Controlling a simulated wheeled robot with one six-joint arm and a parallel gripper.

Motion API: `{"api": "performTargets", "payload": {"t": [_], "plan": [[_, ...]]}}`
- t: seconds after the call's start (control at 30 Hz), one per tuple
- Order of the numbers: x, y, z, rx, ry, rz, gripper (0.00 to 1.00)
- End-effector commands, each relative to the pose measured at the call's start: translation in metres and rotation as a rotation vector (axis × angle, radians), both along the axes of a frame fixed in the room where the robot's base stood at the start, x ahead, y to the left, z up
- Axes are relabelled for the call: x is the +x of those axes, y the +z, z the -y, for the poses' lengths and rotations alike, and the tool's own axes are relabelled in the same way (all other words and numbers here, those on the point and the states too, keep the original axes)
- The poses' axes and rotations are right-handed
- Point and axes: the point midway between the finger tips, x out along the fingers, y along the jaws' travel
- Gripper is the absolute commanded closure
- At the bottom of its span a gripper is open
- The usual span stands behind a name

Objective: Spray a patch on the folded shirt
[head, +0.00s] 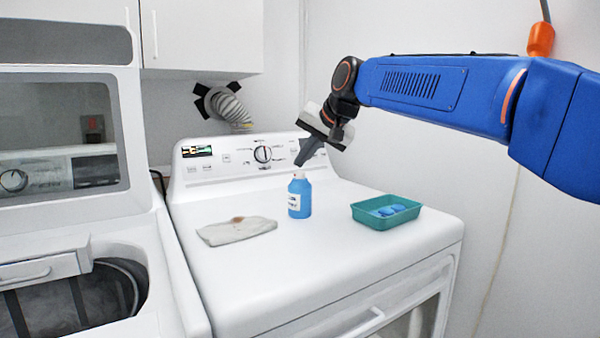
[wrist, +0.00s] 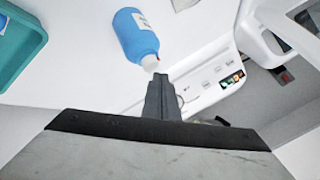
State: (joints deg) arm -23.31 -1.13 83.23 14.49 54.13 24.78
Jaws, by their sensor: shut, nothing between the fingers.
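A blue spray bottle (head: 299,197) with a white label and pale top stands upright on the white machine. The folded shirt (head: 232,232), pale grey-white with a small brownish patch (head: 237,219), lies flat to its left. My gripper (head: 299,163) is shut and empty, pointing down just above and behind the bottle's top. In the wrist view the shut fingers (wrist: 161,77) end close to the top of the bottle (wrist: 136,36); I cannot tell whether they touch. A pale edge at the top of that view may be the shirt.
A teal tray (head: 388,222) holding blue pods (head: 387,210) sits right of the bottle; it also shows in the wrist view (wrist: 18,42). The control panel (head: 228,157) rises behind. An open washer (head: 70,255) is at the left. The machine's front top is clear.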

Motion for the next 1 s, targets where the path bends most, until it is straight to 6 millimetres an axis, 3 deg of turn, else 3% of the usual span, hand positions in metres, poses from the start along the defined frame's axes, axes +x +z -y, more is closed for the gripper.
{"api": "performTargets", "payload": {"t": [1.0], "plan": [[0.0,-0.008,-0.0001,0.0,0.001,-0.001,1.0]]}}
